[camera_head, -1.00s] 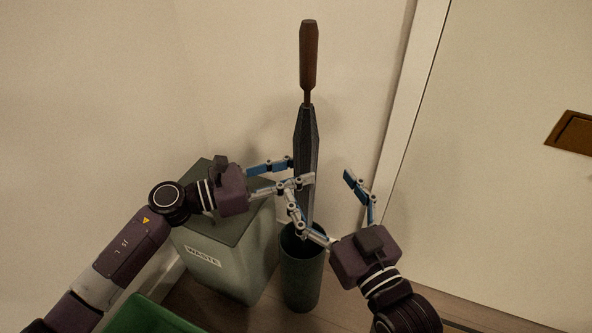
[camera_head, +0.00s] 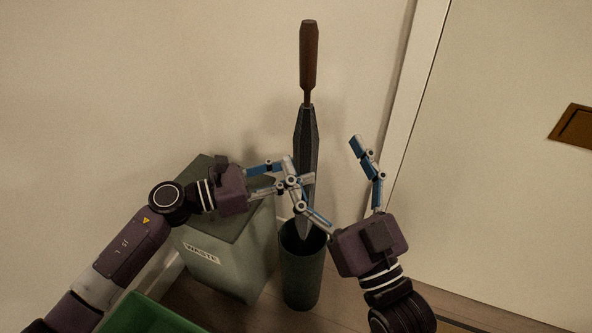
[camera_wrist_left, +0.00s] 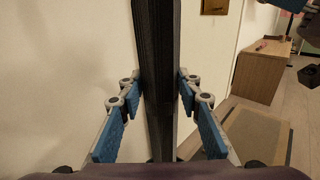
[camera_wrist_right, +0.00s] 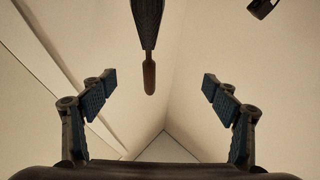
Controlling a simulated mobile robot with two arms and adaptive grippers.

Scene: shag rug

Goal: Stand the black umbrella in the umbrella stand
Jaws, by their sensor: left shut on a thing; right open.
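The black umbrella (camera_head: 308,135) hangs upright, brown handle (camera_head: 309,55) up and point down. Its tip is at the mouth of the dark green cylindrical stand (camera_head: 301,275); I cannot tell whether it is above or just inside the rim. My left gripper (camera_head: 293,176) is shut on the umbrella's lower part; in the left wrist view the dark shaft (camera_wrist_left: 157,60) runs between its fingers (camera_wrist_left: 158,85). My right gripper (camera_head: 322,150) is open, its fingers spread around or in front of the umbrella. In the right wrist view the umbrella (camera_wrist_right: 148,20) shows beyond the open fingers (camera_wrist_right: 158,80).
A grey-green bin labelled waste (camera_head: 225,262) stands just left of the stand. A green container (camera_head: 150,315) is at the bottom left. The wall is close behind, and a white door (camera_head: 490,190) with a brown plate (camera_head: 575,127) is at the right.

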